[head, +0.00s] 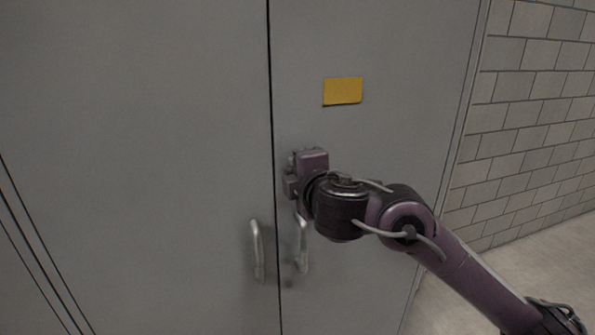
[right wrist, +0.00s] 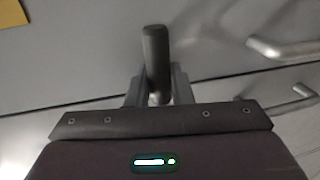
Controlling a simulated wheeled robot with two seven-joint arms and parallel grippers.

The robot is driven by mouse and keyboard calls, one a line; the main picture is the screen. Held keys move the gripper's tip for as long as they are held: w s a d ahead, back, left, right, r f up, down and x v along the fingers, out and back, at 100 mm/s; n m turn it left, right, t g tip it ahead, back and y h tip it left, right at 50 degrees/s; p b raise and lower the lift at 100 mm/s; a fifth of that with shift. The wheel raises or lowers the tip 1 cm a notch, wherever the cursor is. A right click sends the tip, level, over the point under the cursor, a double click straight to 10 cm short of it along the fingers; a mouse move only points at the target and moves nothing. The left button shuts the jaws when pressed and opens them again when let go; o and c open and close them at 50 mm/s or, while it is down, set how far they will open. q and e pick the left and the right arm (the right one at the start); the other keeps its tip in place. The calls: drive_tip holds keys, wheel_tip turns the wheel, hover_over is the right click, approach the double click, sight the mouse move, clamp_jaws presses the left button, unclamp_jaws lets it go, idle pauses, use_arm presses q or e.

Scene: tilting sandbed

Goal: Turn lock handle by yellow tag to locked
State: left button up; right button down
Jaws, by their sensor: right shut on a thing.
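A yellow tag (head: 343,91) is stuck on the right grey door, above my right gripper (head: 291,178). A corner of the tag (right wrist: 12,12) shows at the top left of the right wrist view. In the right wrist view a dark grey lock handle (right wrist: 155,52) stands between the two fingers of my right gripper (right wrist: 157,82), which are shut on it. Its end sticks out past the fingertips. In the head view the gripper and wrist hide most of the lock handle, so its angle is hard to tell there. My left gripper is not in view.
Two pull handles, left (head: 257,250) and right (head: 301,245), sit below the gripper, either side of the door seam. The right one is close under my wrist. A block wall (head: 530,120) stands to the right, with bare floor (head: 460,290) below it.

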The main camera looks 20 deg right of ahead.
drive_tip(key=c, duration=1.3)
unclamp_jaws()
drive_tip(key=s+p, duration=0.1)
drive_tip(key=s, duration=0.1)
drive_tip(key=s+r+p, duration=0.1)
drive_tip(key=s, duration=0.2)
drive_tip(key=s+p, duration=0.1)
drive_tip(key=s, duration=0.1)
drive_tip(key=shift+s+d+r, duration=0.1)
drive_tip(key=shift+s+r, duration=0.1)
drive_tip(key=shift+s, duration=0.1)
